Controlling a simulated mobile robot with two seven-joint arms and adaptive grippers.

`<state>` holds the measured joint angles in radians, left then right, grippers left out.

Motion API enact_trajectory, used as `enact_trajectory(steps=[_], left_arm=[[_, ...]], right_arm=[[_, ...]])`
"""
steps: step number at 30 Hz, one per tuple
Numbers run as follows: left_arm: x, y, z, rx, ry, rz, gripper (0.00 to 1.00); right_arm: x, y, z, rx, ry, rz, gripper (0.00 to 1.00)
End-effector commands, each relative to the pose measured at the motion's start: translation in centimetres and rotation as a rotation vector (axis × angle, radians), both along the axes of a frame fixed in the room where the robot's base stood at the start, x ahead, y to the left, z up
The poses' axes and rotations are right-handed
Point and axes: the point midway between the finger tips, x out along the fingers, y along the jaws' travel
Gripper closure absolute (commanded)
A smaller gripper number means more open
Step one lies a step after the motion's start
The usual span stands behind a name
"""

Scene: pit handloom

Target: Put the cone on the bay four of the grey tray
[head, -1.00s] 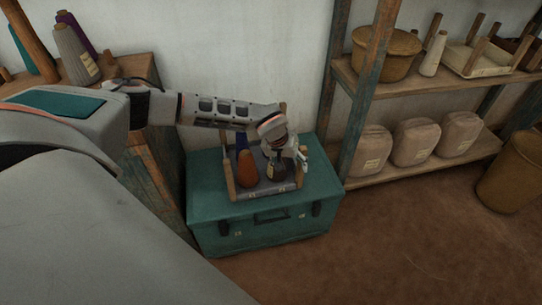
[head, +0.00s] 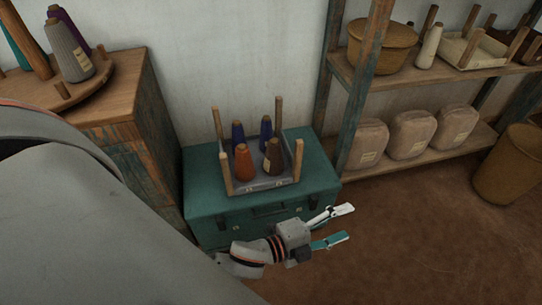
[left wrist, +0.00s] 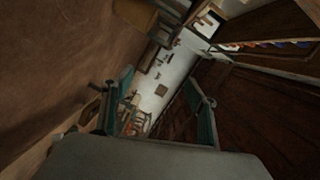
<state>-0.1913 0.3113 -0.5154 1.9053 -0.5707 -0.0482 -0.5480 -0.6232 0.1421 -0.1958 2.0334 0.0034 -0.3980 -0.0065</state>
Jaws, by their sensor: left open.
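The grey tray (head: 262,184) with wooden corner posts sits on the teal chest (head: 212,205). Inside it a brown cone (head: 274,157) stands upright at the front right and an orange cone (head: 243,164) at the front left. A dark blue cone (head: 238,134) and another blue cone (head: 266,130) stand behind them. The small labels on the tray's front are too small to read. My left gripper (head: 338,225) is open and empty, in front of the chest and to the right, apart from the tray. Its fingers also show in the left wrist view (left wrist: 165,100), with nothing between them.
A wooden stand (head: 112,95) with grey and purple cones is at the left. A shelf (head: 405,75) at the right holds a basket (head: 383,50), a white cone (head: 429,47) and several sacks (head: 413,137). A bin (head: 508,165) stands at far right. The floor before the shelf is clear.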

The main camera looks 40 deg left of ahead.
Motion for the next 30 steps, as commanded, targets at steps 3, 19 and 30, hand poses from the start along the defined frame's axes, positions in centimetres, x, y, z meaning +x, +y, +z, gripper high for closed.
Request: enact_trajectory(steps=[3,19,30], left_arm=[[-3.4,5.4,-4.9,-0.292,0.337,0.242,0.42],[-13.1,13.6,-13.0,-0.776,0.820,0.686,0.42],[-12.8,13.2,-10.6,-0.794,0.813,0.673,0.42]], right_arm=[[0.0,0.0,0.0,0.000,0.000,0.000,0.54],[0.0,0.0,0.0,0.000,0.000,0.000,0.54],[1.0,0.2,3.1,0.015,-0.029,-0.005,0.54]])
